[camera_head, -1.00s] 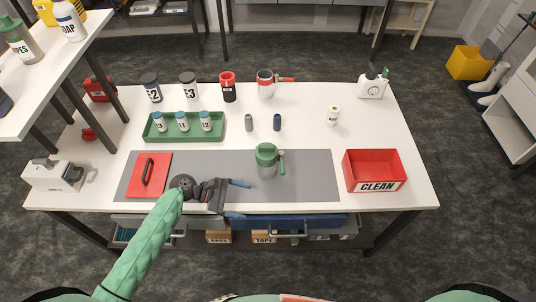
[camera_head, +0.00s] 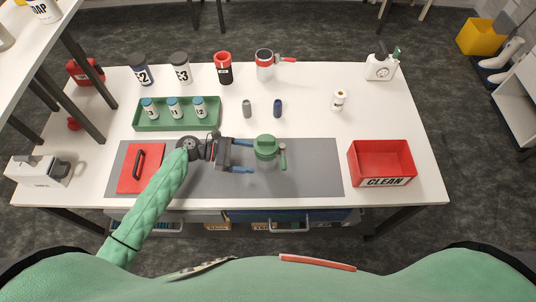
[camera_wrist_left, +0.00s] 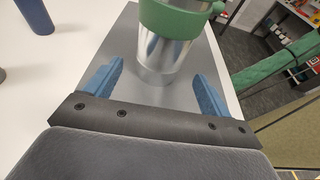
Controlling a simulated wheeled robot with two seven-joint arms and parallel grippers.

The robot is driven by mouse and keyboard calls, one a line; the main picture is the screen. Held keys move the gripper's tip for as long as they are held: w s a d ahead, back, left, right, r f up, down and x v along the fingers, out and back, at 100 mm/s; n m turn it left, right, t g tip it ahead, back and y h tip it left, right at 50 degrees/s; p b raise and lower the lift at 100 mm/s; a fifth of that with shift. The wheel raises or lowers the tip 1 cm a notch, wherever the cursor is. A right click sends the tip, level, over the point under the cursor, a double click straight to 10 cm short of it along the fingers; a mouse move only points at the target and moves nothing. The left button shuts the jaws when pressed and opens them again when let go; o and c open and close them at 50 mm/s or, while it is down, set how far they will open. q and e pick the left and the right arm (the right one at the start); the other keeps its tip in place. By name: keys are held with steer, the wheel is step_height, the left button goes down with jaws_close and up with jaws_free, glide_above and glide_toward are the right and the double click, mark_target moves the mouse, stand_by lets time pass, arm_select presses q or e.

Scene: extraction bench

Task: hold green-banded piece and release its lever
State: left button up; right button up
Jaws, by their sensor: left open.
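The green-banded piece (camera_head: 266,153) stands upright on the grey mat (camera_head: 318,170). It is a metal cylinder with a green band and a green lever (camera_head: 283,156) on its right side. My left gripper (camera_head: 242,156) is open just left of the piece, its blue fingers pointing at it. In the left wrist view the piece (camera_wrist_left: 160,55) stands ahead, between and just beyond the open fingers (camera_wrist_left: 155,85). No grip on it shows. My right gripper is not in view.
A red CLEAN bin (camera_head: 381,164) stands to the right. A red lidded panel (camera_head: 140,168) lies on the mat's left. A green tray (camera_head: 178,115) with several bottles, and a grey (camera_head: 247,109) and a blue cylinder (camera_head: 278,108), stand behind. A similar red-banded piece (camera_head: 265,65) is farther back.

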mark_target(263, 159)
arm_select(q)
steer(key=shift+b+x, duration=0.35)
steer(key=shift+x, duration=0.75)
steer(key=p+x, duration=0.1)
steer(key=x, duration=0.1)
steer(key=shift+d, duration=0.3)
steer(key=shift+d+f, duration=0.3)
steer(key=shift+d, duration=0.3)
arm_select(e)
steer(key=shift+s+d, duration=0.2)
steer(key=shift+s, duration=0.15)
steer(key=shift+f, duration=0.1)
arm_select(q)
steer(key=c, duration=0.8)
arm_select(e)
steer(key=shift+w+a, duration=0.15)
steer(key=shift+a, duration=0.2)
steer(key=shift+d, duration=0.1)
